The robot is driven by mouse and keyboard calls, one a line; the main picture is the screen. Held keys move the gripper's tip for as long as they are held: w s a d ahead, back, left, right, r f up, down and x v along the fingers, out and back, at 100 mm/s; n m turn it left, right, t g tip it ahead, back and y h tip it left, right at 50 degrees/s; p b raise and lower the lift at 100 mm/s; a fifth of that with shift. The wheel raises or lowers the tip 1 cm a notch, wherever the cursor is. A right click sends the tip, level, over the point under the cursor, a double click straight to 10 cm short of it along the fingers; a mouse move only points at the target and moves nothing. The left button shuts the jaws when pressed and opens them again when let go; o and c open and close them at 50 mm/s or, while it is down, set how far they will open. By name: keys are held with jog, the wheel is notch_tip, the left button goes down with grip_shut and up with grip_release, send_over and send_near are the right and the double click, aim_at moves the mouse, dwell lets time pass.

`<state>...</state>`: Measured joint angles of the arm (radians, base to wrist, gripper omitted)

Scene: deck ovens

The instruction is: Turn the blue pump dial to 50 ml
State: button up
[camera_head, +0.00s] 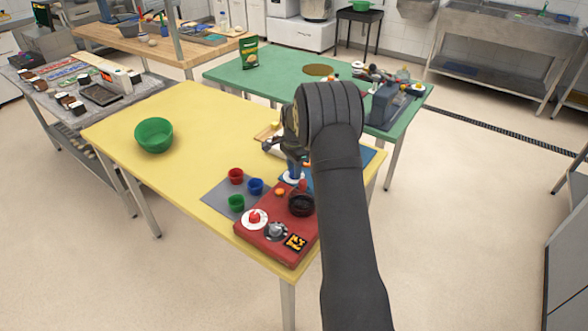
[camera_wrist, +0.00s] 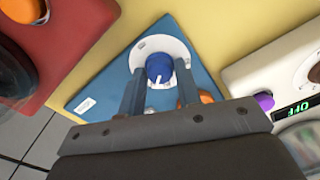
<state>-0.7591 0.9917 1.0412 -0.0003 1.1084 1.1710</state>
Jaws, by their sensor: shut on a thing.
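The blue pump dial (camera_wrist: 159,68) sits on a round white scale plate (camera_wrist: 146,47) on a blue panel (camera_wrist: 113,72). A white pointer line on the dial points toward the bottom of the wrist view. The scale's numbers are too small to read. My gripper (camera_wrist: 160,88) is shut on the dial, one finger on each side of it. In the head view my gripper (camera_head: 294,166) is above the white plate (camera_head: 293,178), and my arm hides much of the blue panel.
A red panel (camera_head: 262,244) with a red dial (camera_head: 254,217) and a dark round vessel (camera_head: 301,203) stands close by. Red (camera_head: 236,176), blue (camera_head: 255,186) and green (camera_head: 236,203) cups are to its left. An orange knob (camera_wrist: 206,98) and a white device (camera_wrist: 262,72) lie near my fingers.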

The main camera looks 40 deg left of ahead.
jog(key=shift+s+f, duration=0.1)
jog(key=o, duration=1)
jog(key=shift+c, duration=0.2)
notch_tip(320, 180, up, 18)
jog(key=shift+f, duration=0.25)
